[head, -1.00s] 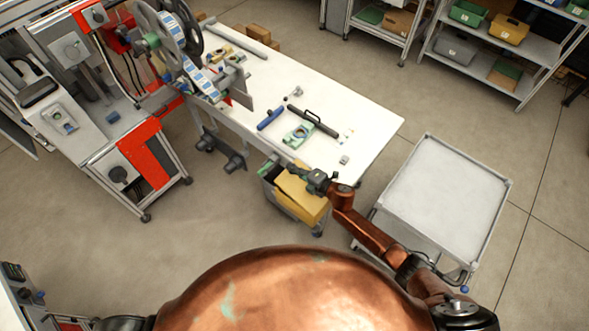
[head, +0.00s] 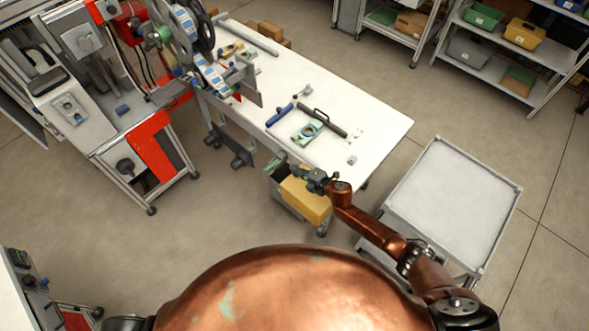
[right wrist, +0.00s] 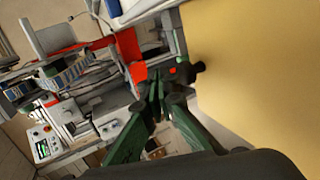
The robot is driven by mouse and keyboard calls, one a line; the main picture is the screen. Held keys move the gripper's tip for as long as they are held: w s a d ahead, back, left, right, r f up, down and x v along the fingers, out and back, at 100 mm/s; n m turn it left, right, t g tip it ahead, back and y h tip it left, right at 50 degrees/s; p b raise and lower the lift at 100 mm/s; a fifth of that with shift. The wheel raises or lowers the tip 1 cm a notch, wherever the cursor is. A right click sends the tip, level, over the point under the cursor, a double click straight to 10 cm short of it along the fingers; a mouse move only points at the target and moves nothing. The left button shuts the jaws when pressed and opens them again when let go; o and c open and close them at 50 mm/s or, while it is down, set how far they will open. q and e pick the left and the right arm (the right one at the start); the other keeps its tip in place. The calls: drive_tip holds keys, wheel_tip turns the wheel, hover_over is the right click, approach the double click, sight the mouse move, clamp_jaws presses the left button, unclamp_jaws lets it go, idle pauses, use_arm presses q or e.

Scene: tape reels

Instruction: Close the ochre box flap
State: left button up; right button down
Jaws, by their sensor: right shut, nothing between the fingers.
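The ochre box (head: 308,201) is below the near edge of the white table in the head view. Its top is partly hidden by my right gripper (head: 300,172), so I cannot tell how far its flap stands open. In the right wrist view a large flat ochre surface (right wrist: 262,65) fills the right side, close to the camera. My right gripper (right wrist: 157,82) has green fingers, shut and empty, to the left of that surface. I cannot tell whether they touch it. My left gripper is out of view.
The white table (head: 370,125) holds a green fixture (head: 304,133), a black-handled bar and a blue-handled tool. A grey cart (head: 455,200) stands to the right of my right arm. A machine with red panels (head: 152,144) stands at the left. Open floor lies between machine and box.

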idle(0.4)
drive_tip(key=shift+r+p, duration=0.6)
drive_tip(key=shift+r, duration=0.05)
wheel_tip(320, 180, up, 4)
drive_tip(key=p, duration=0.3)
drive_tip(key=shift+a+f, duration=0.1)
drive_tip(key=shift+f, duration=0.1)
wheel_tip(320, 180, up, 9)
drive_tip(key=p, duration=0.2)
drive_tip(key=shift+s+a+p, duration=0.15)
drive_tip(key=shift+a+p, duration=0.15)
drive_tip(key=shift+p, duration=0.1)
